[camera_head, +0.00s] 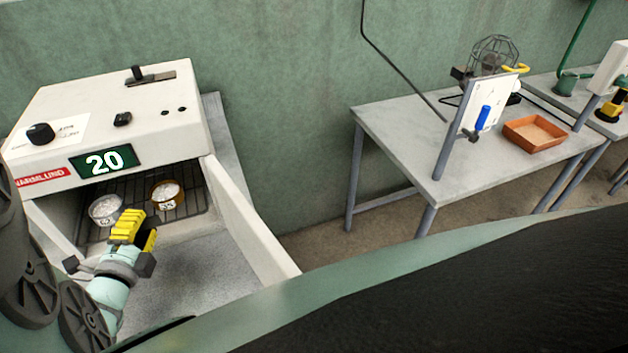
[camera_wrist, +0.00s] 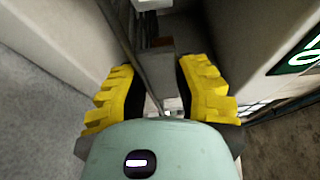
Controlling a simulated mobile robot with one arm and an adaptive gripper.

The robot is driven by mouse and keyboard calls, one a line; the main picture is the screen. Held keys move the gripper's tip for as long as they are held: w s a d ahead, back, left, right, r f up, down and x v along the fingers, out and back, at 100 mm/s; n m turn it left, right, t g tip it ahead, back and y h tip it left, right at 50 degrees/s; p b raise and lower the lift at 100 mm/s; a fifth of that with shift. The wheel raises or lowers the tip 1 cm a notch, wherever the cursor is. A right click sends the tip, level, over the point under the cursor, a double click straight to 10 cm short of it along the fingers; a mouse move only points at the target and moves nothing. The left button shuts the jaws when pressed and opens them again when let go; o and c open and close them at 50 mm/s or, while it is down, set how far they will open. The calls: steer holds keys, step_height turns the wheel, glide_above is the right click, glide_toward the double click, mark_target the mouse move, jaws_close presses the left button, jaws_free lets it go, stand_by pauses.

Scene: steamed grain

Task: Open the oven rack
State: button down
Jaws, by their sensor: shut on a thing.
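The white oven (camera_head: 120,110) stands at the left in the head view, its door (camera_head: 240,210) swung open to the right. Its dark wire rack (camera_head: 135,193) lies inside, level, and carries two small labelled round dishes, one on the left (camera_head: 104,208) and one on the right (camera_head: 166,193). My gripper (camera_head: 135,232), with yellow ribbed fingers, is at the rack's front edge. In the wrist view my gripper (camera_wrist: 160,95) has its fingers on both sides of a grey metal piece (camera_wrist: 158,72) by the edge-on rack (camera_wrist: 120,25), and is shut on it. The exact contact is partly hidden.
The oven display (camera_head: 104,161) reads 20. A grey table (camera_head: 400,125) at the right holds a white panel (camera_head: 485,105), a wire cage (camera_head: 493,55) and an orange tray (camera_head: 510,137).

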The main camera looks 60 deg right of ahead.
steer(key=shift+s+a+r+b, duration=0.15)
steer(key=shift+s+a+b, duration=0.2)
steer(key=shift+s+b, duration=0.35)
steer(key=s+a+b, duration=0.1)
steer(key=s+a, duration=0.6)
steer(key=s, duration=0.3)
steer(key=shift+s+r+b, duration=0.2)
steer(key=shift+r+b, duration=0.05)
steer(key=shift+b, duration=0.15)
steer(key=c, duration=1.1)
jaws_free()
steer(key=o, duration=0.4)
steer(key=shift+w+f, duration=0.1)
steer(key=shift+c, duration=0.2)
